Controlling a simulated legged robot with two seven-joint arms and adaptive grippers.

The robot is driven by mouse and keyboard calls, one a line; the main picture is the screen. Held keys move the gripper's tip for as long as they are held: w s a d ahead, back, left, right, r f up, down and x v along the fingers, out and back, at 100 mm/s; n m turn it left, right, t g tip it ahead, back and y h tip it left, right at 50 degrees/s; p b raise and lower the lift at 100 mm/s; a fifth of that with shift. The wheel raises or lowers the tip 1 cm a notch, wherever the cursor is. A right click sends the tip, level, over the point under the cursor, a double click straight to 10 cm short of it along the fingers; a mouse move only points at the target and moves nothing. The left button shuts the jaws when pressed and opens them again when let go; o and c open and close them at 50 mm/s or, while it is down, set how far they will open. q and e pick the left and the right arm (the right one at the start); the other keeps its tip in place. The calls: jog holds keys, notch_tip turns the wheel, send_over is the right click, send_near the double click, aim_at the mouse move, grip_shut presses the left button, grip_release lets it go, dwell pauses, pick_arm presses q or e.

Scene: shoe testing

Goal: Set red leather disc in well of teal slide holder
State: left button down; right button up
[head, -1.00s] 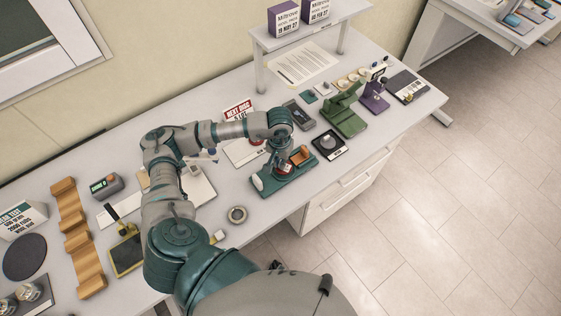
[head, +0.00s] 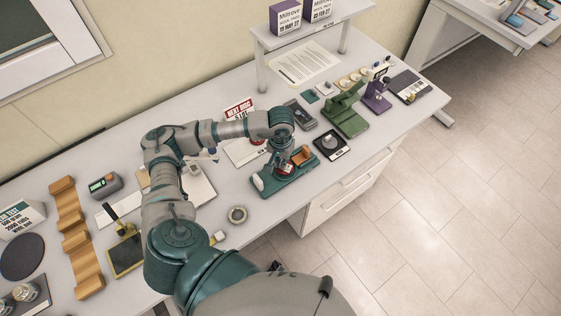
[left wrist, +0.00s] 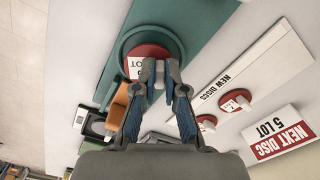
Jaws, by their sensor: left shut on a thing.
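The red leather disc (left wrist: 150,58), with a white label, lies within the outline of the dark round well of the teal slide holder (left wrist: 198,18) in the left wrist view. I cannot tell whether it rests on the well floor or hangs just above. My left gripper (left wrist: 160,78) is shut on the disc near its middle, and the fingers hide part of it. In the head view the teal slide holder (head: 265,188) lies near the table's front edge. My left gripper (head: 281,160) points down over its middle, with red showing under it. My right gripper is not in view.
An orange-brown block (head: 301,156) sits at the holder's right end. A black scale-like pad (head: 331,145) and a green stand (head: 347,116) are to the right. Behind are a NEW DISCS card (left wrist: 222,85) with two red discs and a NEXT DISC sign (left wrist: 279,134).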

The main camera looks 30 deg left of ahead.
pick_arm(q)
jog(key=shift+b, duration=0.3)
dwell(0.6)
jog(key=shift+f+b, duration=0.8)
jog(key=shift+b, duration=0.1)
jog(key=c, duration=1.2)
grip_release()
jog(key=shift+o, duration=0.2)
jog(key=shift+r, duration=0.1)
notch_tip(320, 180, up, 12)
jog(key=shift+w+a, duration=0.1)
